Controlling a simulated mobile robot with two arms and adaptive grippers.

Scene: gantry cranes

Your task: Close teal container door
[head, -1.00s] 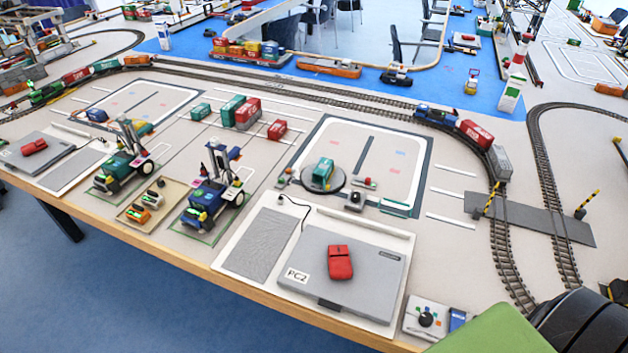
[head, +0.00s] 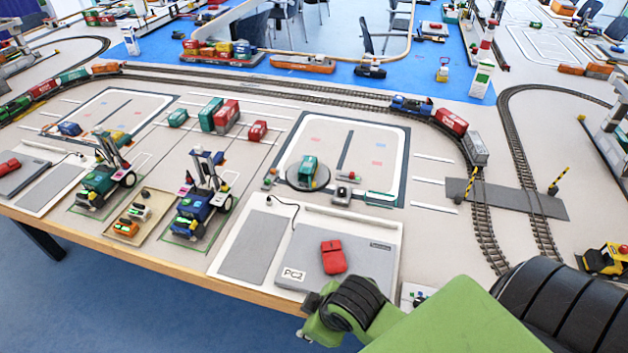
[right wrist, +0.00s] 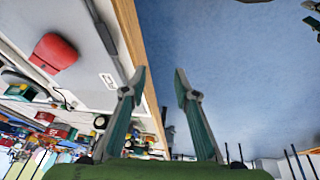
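A teal container (head: 308,169) stands on a round grey turntable (head: 292,181) inside a white-outlined pad. It is small in the head view, and I cannot make out its door or whether that is open. My right arm comes in at the lower right, over the table's front edge. In the right wrist view my right gripper (right wrist: 160,75) is open and empty, its two fingers apart above the table edge and the blue floor. It is well in front of the container and not touching it. My left gripper is not in view.
Two toy vehicles (head: 203,200) (head: 102,182) stand to the left. Other containers (head: 226,116) stand behind. Rail track and a crossing barrier (head: 470,184) lie to the right.

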